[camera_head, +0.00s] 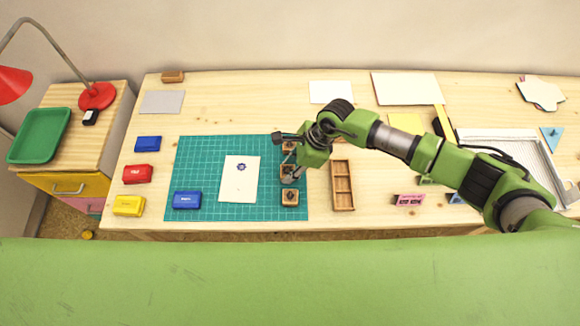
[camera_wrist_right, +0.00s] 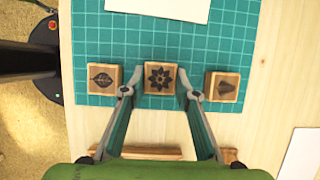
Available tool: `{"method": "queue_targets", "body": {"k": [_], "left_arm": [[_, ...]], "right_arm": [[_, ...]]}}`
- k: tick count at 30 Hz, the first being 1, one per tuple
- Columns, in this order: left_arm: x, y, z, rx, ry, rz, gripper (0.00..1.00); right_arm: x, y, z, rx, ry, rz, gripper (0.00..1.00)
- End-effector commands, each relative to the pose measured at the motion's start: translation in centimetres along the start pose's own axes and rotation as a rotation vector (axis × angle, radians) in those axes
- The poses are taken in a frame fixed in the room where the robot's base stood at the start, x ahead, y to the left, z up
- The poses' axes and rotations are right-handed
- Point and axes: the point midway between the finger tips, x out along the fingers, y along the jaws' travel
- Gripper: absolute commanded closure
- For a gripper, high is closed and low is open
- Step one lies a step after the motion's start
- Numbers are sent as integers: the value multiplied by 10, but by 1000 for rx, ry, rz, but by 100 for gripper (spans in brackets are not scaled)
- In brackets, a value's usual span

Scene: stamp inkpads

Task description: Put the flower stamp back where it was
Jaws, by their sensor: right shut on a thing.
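The flower stamp (camera_wrist_right: 160,78) is a wooden block with a dark flower on its top, in the middle of a row of three stamps in the right wrist view. My right gripper (camera_wrist_right: 158,93) is shut on it, one finger at each side. The stamp looks level with its neighbours; I cannot tell whether it touches the green cutting mat (camera_head: 262,212). In the head view my right gripper (camera_head: 285,160) hides most of it. The leaf stamp (camera_wrist_right: 104,77) is on the left and a third stamp (camera_wrist_right: 222,86) on the right. My left gripper is not in view.
A white card (camera_head: 238,190) with a dark blue flower print lies on the mat. A blue inkpad (camera_head: 187,200) sits on the mat's near left corner. More inkpads (camera_head: 140,174) stand left of the mat. A wooden compartment tray (camera_head: 342,175) lies just right of the mat.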

Motion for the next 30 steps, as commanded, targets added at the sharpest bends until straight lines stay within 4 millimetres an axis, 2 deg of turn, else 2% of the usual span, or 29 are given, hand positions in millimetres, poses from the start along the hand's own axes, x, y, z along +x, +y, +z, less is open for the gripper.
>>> {"method": "queue_targets", "body": {"k": [11, 12, 14, 25, 27, 30], "left_arm": [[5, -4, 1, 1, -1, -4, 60], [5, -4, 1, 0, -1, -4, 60], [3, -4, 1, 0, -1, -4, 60], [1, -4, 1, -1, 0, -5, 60], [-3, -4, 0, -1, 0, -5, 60], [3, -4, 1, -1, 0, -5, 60]], "right_arm": [[5, 0, -2, 0, 0, 0, 87], [5, 0, -2, 0, 0, 0, 69], [4, 0, -2, 0, 0, 0, 55], [2, 0, -1, 0, 0, 0, 55], [-2, 0, 1, 0, 0, 0, 55], [-12, -2, -1, 0, -1, -4, 55]]}}
